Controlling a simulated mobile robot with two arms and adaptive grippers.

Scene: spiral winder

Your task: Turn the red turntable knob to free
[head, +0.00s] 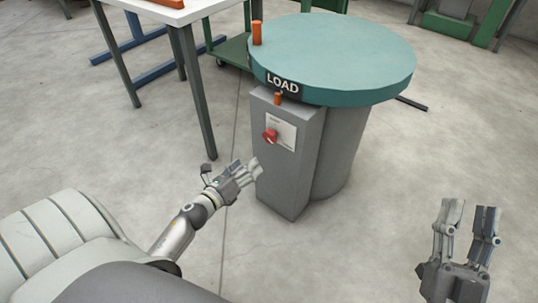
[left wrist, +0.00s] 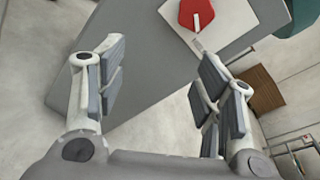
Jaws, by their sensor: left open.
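The red turntable knob (head: 269,135) sits on a white plate (head: 284,133) on the front of a grey control post. In the left wrist view the knob (left wrist: 194,12) is at the top, with a white pointer mark on it. The plate's lettering is too small to read. My left gripper (head: 254,167) is just below and left of the knob, apart from it. In the left wrist view its fingers (left wrist: 163,78) are spread with nothing between them. My right gripper (head: 468,210) is at the lower right, open and empty, away from the post.
The teal turntable (head: 345,50) overhangs the control post (head: 284,185). It carries an orange peg (head: 257,33) and a LOAD label (head: 283,83); a small orange peg (head: 278,98) is below the label. A white-topped table (head: 205,8) stands at the upper left. The floor between my grippers is clear.

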